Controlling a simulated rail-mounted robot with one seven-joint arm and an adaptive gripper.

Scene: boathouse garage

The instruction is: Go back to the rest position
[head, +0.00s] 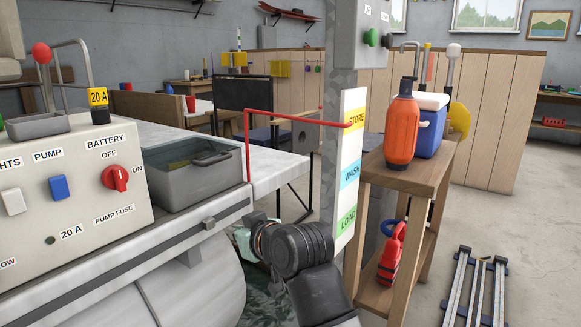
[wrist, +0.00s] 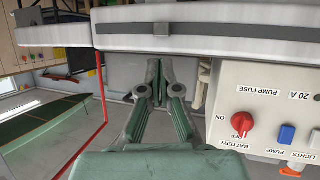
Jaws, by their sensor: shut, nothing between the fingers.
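My gripper (wrist: 158,72) shows in the wrist view with its green fingers together and nothing between them. It points toward the pale counter edge (wrist: 165,42), near the switch panel; I cannot tell whether it touches the edge. In the head view my dark arm is low in the middle, beside the counter's front, and mostly hides the gripper. The switch panel (head: 75,215) is at the left of the head view, with a red battery knob (head: 115,178) and a blue pump switch (head: 59,187). The same panel shows upside down in the wrist view (wrist: 260,95).
A grey bin (head: 200,195) sits in the counter beside the panel. A post with a STORE/WASH/LOAD sign (head: 348,165) and a thin red bar (head: 247,150) stand close to my arm. A wooden stand (head: 425,185) holds an orange bottle (head: 402,125). Metal rails (head: 478,290) lie on the floor at right.

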